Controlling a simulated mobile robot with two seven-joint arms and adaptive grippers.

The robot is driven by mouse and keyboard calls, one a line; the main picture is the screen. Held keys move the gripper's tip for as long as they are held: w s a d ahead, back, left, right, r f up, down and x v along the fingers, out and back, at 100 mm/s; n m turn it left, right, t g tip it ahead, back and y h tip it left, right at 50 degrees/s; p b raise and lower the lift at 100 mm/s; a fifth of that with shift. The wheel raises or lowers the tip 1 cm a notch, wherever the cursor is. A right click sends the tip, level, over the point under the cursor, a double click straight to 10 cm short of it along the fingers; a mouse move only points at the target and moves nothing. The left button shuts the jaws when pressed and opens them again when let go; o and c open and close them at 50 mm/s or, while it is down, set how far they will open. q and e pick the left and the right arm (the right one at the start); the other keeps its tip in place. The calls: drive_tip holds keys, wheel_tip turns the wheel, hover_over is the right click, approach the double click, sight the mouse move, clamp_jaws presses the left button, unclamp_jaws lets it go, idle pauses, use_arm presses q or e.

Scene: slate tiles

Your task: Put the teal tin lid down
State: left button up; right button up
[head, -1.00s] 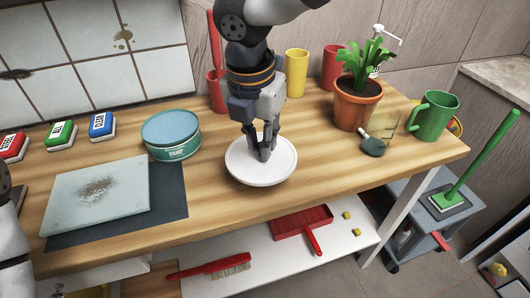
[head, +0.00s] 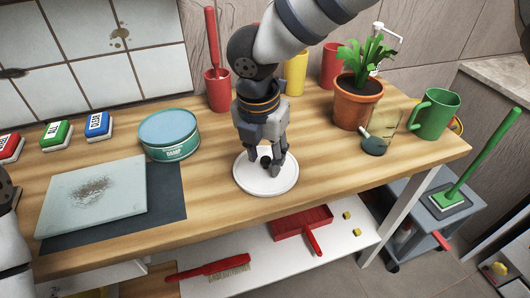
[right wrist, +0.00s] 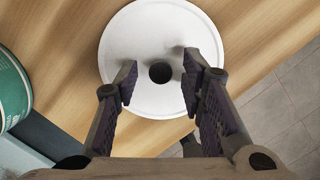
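A white round lid with a small black knob (head: 266,161) lies flat on the wooden worktop (head: 215,200), near its front edge. It also shows in the right wrist view (right wrist: 130,40), with its black knob in the middle. My right gripper (head: 272,168) is just above the lid. Its fingers are apart on either side of the knob, with a gap to it on both sides. The teal tin (head: 169,136) stands to the left of the lid, apart from it. My left gripper is not in view; only part of my left arm shows at the left edge.
A glass board (head: 95,205) lies on a dark mat (head: 170,192) at left. Three boxes stand behind it.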

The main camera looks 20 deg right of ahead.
sight(261, 175)
drive_tip(key=shift+r, duration=0.1)
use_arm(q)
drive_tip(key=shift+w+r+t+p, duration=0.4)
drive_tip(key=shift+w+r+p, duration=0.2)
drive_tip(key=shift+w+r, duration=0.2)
use_arm(e)
wheel_tip(261, 175, up, 12)
drive_tip(key=s+a, duration=0.1)
drive_tip(key=shift+s+a, duration=0.15)
drive_tip(key=shift+s, duration=0.1)
